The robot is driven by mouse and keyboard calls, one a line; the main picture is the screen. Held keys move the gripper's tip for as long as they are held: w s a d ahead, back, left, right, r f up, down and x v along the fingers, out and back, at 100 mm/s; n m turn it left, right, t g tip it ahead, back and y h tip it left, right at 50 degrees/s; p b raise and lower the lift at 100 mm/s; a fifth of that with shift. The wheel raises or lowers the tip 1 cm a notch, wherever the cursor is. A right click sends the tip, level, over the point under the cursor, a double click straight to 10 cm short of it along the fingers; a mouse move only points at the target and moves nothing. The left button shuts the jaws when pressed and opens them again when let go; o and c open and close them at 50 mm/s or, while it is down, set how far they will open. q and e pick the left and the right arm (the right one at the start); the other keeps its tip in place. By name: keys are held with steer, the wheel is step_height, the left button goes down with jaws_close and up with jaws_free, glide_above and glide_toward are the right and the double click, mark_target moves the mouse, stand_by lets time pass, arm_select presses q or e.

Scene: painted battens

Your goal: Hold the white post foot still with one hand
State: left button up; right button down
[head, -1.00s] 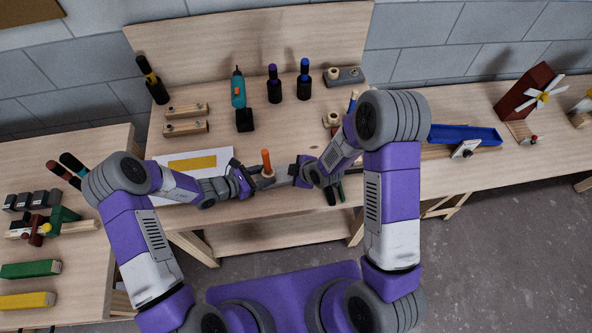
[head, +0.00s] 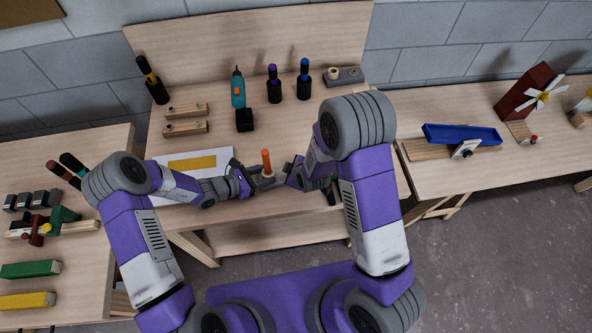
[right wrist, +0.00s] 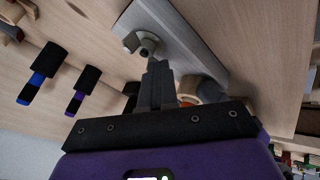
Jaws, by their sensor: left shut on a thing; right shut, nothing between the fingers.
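The pale grey-white post foot (right wrist: 181,37) lies on the bench as a flat block, with a small metal fitting (right wrist: 140,42) and a round wooden collar on it in the right wrist view. In the head view an upright orange piece (head: 266,160) stands at the foot, between my grippers. My left gripper (head: 250,180) is shut on the foot from the left; the contact itself is mostly hidden. My right gripper (head: 287,173) is shut and empty at the right; its fingers (right wrist: 156,72) point close to the fitting. I cannot tell if they touch it.
A teal drill (head: 239,100), dark-handled tools (head: 304,82) and a grey block with wooden rounds (head: 344,77) stand at the back of the bench. A white sheet with a yellow batten (head: 192,163) lies left. A blue tray (head: 461,135) sits on the right table.

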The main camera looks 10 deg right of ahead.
steer(key=m, duration=0.1)
steer(key=m+h, duration=0.2)
steer(key=shift+w+a+m, duration=0.3)
steer(key=shift+w+a, duration=0.1)
steer(key=shift+w+h, duration=0.1)
steer(key=shift+h, duration=0.2)
steer(key=shift+w, duration=0.2)
steer(key=shift+w+a, duration=0.1)
steer(key=shift+w, duration=0.1)
stand_by(0.8)
